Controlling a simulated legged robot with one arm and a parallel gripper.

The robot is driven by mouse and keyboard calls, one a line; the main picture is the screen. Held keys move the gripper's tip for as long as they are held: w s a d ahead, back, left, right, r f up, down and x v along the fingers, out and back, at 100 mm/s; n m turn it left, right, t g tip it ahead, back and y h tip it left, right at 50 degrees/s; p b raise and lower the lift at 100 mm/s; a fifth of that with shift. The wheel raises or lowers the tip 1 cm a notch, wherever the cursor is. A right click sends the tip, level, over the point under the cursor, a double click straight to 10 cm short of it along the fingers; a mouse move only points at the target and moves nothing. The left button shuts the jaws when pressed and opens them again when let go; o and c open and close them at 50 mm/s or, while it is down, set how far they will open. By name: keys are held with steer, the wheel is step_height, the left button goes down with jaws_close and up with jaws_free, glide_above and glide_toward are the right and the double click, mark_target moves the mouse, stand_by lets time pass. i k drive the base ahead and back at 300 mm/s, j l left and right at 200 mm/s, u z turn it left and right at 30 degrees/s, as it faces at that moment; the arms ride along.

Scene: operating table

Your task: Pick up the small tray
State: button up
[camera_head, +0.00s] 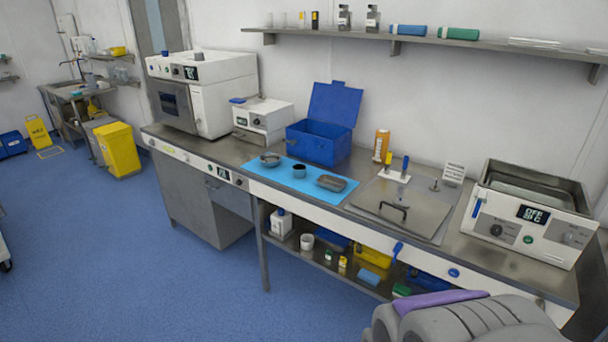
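A small metal tray (331,183), grey and shallow with rounded corners, lies on a light blue mat (263,178) on the steel counter. It is at the right end of the mat. A small dark cup (299,171) and a round metal bowl (270,159) stand on the mat to its left. A grey and purple rounded body, probably part of my own arm, shows at the bottom right, well apart from the tray. My gripper's fingers are not in view.
An open blue box (318,144) stands behind the mat. A metal lid with a black handle (401,206) lies right of the tray, and a water bath (530,222) stands at the far right. Blue floor (200,275) is clear in front of the counter.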

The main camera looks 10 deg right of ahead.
mark_target(334, 184)
steer(key=i+u, duration=0.2)
steer(key=i, duration=1.95)
steer(key=j, duration=0.1)
